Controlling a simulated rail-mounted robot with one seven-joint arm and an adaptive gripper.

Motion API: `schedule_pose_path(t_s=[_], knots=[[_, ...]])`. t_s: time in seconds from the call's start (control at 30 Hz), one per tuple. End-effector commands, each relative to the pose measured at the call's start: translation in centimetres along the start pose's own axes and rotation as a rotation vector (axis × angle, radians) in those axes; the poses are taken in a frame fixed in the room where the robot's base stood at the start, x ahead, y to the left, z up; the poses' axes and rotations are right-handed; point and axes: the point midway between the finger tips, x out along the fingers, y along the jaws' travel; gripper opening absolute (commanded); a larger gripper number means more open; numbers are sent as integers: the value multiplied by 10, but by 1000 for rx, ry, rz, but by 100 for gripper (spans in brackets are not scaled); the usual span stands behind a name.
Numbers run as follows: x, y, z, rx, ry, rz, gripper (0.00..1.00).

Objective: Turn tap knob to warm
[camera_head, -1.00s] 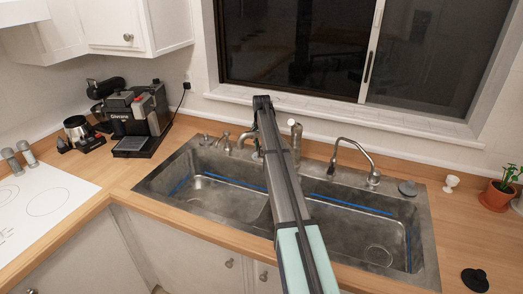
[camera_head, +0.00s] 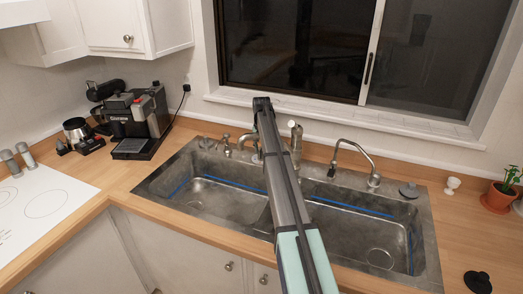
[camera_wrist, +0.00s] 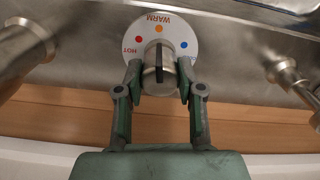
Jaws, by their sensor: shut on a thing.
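The tap knob (camera_wrist: 149,77) is a silver cylinder with a black pointer line, in the middle of the wrist view. Behind it is a round white dial (camera_wrist: 162,19) with a red dot by HOT, an orange dot by WARM and a blue dot. The lettering appears upside down. The black line points up toward the orange dot. My gripper (camera_wrist: 159,70) is shut on the knob, one green finger on each side. In the head view my arm reaches over the sink and hides the knob and most of the gripper.
A steel double sink (camera_head: 222,196) is set in the wooden counter. A curved faucet (camera_head: 358,150) stands right of my arm, and other fixtures (camera_head: 227,147) stand to its left. A coffee machine (camera_head: 137,122) is at the left, a potted plant (camera_head: 500,195) at the right.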

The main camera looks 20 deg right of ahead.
Motion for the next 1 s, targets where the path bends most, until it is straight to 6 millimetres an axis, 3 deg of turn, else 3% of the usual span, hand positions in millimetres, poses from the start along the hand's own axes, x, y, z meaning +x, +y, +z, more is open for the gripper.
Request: schedule_pose_path(t_s=[0.03, 0.07, 0.1, 0.13, 0.57, 1.0], knots=[[1, 0, 1, 0, -3, 1, 3], [1, 0, 1, 1, -3, 1, 44], [1, 1, 1, 1, -3, 1, 59], [1, 0, 1, 1, -3, 1, 63], [-6, 0, 0, 1, 0, 0, 63], [-82, 0, -1, 1, 1, 0, 63]])
